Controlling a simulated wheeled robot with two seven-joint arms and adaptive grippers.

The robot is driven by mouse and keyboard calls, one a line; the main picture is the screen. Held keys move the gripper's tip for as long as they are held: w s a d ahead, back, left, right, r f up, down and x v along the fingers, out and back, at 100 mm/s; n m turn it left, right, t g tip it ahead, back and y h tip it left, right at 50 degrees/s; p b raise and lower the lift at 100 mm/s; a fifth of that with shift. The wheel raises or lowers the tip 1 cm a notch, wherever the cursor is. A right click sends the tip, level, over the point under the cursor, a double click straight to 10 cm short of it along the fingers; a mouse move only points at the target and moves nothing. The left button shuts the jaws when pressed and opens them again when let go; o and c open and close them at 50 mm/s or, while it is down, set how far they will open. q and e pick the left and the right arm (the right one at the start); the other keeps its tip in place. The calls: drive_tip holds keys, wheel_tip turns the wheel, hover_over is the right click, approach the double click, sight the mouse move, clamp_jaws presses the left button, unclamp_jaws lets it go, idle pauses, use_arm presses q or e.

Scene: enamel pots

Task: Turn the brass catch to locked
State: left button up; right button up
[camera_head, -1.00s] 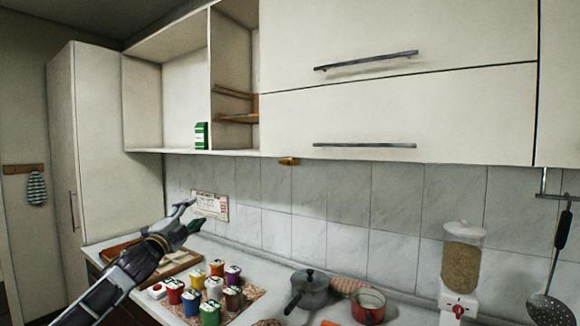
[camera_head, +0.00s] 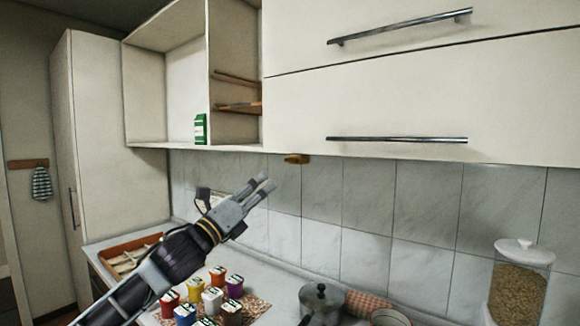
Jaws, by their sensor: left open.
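My left gripper (camera_head: 266,184) is open and empty, in front of the tiles, pointing up and right. Its fingertips are a little below and left of the catch and appear apart from it. My right gripper is not in view.
The cabinet doors have long bar handles (camera_head: 397,139). A wooden tray (camera_head: 119,251) lies at left. The wall around the catch is clear.

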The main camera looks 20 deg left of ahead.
use_arm(q)
drive_tip(key=shift+a+f+m+y, duration=0.1)
drive_tip(key=shift+a+m+y, duration=0.1)
drive_tip(key=shift+m, duration=1.5)
drive_tip(key=shift+a+f+m+y, duration=0.1)
drive_tip(key=shift+m+y, duration=0.1)
drive_tip(key=shift+m, duration=1.5)
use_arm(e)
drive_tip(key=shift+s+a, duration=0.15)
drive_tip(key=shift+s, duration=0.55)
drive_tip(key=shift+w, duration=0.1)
